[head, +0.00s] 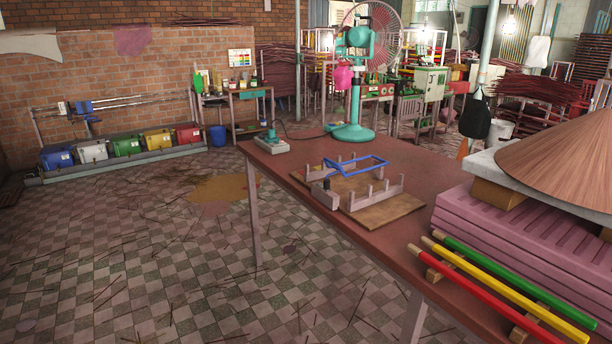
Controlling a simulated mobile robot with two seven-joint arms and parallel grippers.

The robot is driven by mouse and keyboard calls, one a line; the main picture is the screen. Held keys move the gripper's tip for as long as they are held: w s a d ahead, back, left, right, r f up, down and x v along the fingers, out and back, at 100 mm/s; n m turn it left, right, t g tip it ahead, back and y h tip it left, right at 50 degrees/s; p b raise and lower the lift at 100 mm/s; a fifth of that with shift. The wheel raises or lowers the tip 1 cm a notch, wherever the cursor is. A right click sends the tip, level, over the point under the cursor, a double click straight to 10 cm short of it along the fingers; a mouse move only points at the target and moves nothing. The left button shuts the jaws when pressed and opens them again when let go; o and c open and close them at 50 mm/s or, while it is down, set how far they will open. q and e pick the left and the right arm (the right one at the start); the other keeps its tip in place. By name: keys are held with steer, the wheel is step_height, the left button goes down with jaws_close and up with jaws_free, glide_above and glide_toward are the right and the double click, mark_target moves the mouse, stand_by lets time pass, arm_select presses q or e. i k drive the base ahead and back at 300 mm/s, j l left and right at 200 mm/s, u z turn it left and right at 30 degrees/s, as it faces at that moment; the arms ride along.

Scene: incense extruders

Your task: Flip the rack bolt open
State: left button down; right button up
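No part of either gripper shows in the head view. I cannot single out a rack bolt with certainty. A low rack (130,163) stands along the brick wall at the far left. Above it run two thin horizontal rails (150,99), with a blue piece (84,107) on them near their left end. Whether that piece is a bolt, and whether it is open or shut, is too small to tell. On the red-brown table, a wooden frame with upright pegs (376,195) carries a tilted blue frame (356,166).
Several coloured bins (124,146) sit in the low rack. The table (300,185) also holds a teal fan (352,132), pink stacked trays (500,235) and coloured rods (500,290). The checkered floor (130,250) is open, with scattered sticks.

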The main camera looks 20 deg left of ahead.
mark_target(326, 186)
steer(key=i+j, duration=0.4)
steer(key=j, duration=0.2)
steer(key=i+j, duration=0.45)
steer(key=j, duration=0.2)
steer(key=i+j+u, duration=0.1)
steer(key=i+j, duration=0.3)
steer(key=j, duration=0.2)
steer(key=i+j, duration=0.45)
steer(key=j, duration=0.15)
